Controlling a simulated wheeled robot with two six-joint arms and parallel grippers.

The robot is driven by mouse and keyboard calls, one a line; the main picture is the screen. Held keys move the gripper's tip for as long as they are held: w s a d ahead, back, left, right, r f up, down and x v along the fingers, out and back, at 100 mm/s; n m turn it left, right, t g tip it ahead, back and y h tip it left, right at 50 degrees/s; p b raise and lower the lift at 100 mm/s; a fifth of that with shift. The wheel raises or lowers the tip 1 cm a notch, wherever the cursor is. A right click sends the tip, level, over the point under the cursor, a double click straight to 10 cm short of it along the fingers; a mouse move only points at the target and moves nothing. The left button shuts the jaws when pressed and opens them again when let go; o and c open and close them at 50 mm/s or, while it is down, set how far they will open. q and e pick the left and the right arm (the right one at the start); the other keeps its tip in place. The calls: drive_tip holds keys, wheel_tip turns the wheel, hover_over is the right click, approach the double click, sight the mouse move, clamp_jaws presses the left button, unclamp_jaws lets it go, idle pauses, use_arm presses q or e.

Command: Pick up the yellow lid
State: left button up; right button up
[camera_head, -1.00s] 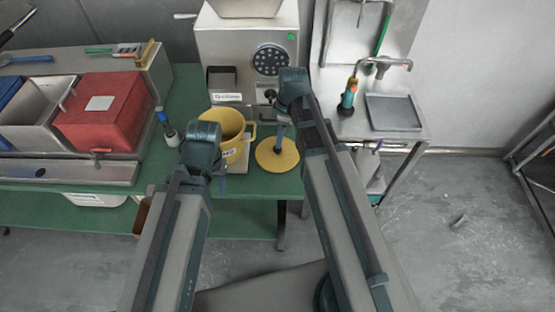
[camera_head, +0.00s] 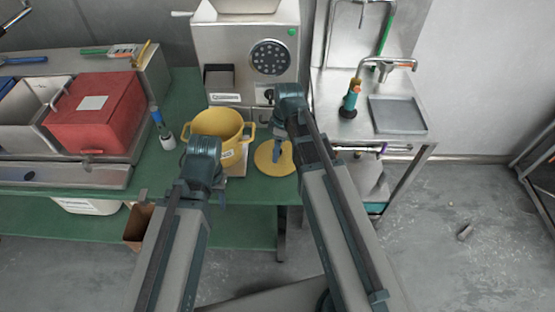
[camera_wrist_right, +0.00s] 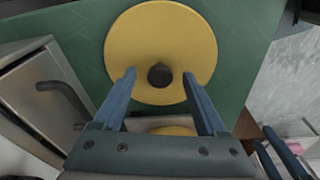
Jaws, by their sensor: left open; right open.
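The yellow lid (camera_head: 264,160) lies flat on the green table, right of the yellow pot (camera_head: 212,124). In the right wrist view the lid (camera_wrist_right: 160,35) is a round disc with a dark knob (camera_wrist_right: 160,76) in its middle. My right gripper (camera_head: 283,155) is over the lid. In the right wrist view its open fingers (camera_wrist_right: 159,78) point at the lid, their tips on either side of the knob; touching cannot be told. My left gripper (camera_head: 218,188) is open and empty, in front of the pot and partly hidden by its own wrist.
A steel grinder (camera_head: 240,50) stands behind the pot. A red box (camera_head: 95,125) and steel bins are at the left. A steel side table (camera_head: 345,125) with a tap and grey tray (camera_head: 397,115) stands close on the right. A bottle (camera_head: 165,135) stands left of the pot.

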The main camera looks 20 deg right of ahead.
drive_tip(key=shift+c, duration=0.3)
clamp_jaws()
drive_tip(key=shift+r, duration=0.15)
